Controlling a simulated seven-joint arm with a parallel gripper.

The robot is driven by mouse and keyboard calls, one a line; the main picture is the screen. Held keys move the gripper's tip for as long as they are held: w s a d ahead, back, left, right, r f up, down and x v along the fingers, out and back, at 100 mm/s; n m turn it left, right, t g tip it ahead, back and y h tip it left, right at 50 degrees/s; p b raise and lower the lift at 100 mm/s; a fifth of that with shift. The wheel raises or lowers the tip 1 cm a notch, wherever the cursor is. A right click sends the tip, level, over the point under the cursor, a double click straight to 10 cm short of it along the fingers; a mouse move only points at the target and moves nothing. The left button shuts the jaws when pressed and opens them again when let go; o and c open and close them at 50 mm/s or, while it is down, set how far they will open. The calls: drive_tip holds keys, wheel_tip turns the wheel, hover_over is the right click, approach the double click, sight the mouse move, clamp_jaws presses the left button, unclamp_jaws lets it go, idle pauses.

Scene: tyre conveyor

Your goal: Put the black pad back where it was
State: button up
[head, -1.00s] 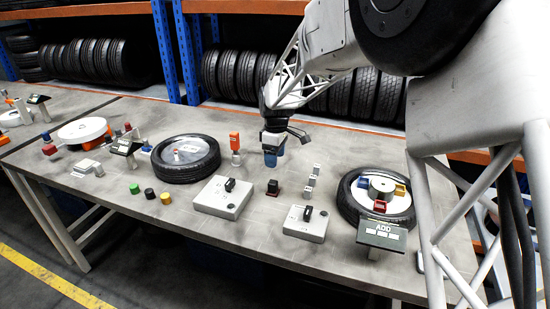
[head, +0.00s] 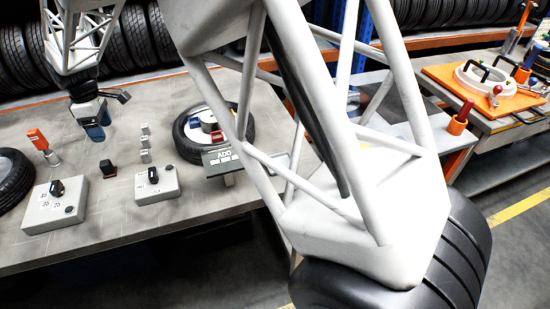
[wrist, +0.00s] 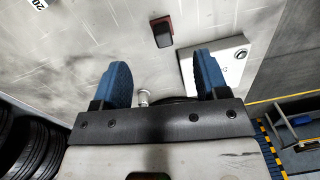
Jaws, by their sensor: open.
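A small black block with a red edge (head: 107,168), the likeliest black pad, stands on the grey table (head: 110,235) between two grey control boxes. It also shows near the top middle of the wrist view (wrist: 163,30). My gripper (head: 97,128) hangs above the table behind the block, its blue fingers pointing down. In the wrist view my gripper (wrist: 160,65) is open, with nothing between its fingers. The block lies beyond the fingertips, apart from them.
A control box with a black knob (head: 55,204) stands left, another (head: 157,184) right. Small grey pieces (head: 145,142), an orange-topped post (head: 40,142) and a tyre with a hub (head: 188,150) stand nearby. An ADD sign (head: 222,160) stands at the right.

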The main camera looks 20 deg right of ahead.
drive_tip(key=s+d+r+m+t, duration=0.1)
drive_tip(key=s+d+r+m, duration=0.3)
drive_tip(key=d, duration=0.5)
drive_tip(key=s+d+r+m, duration=0.25)
drive_tip(key=s+d, duration=0.35)
drive_tip(key=d, duration=0.3)
drive_tip(key=s+d+r+m+t, duration=0.1)
drive_tip(key=s+d+r+m, duration=0.1)
drive_tip(key=s+d+r, duration=0.5)
drive_tip(key=s+d+f+m, duration=0.2)
drive_tip(key=s+d+m, duration=0.2)
drive_tip(key=s+d, duration=0.4)
drive_tip(key=s+d+f+m+t, duration=0.1)
drive_tip(key=s+d+f+m, duration=0.2)
drive_tip(key=s+d, duration=0.6)
drive_tip(key=s+m, duration=0.1)
drive_tip(key=s, duration=0.3)
drive_tip(key=shift+m, duration=0.35)
drive_tip(key=shift+o, duration=0.2)
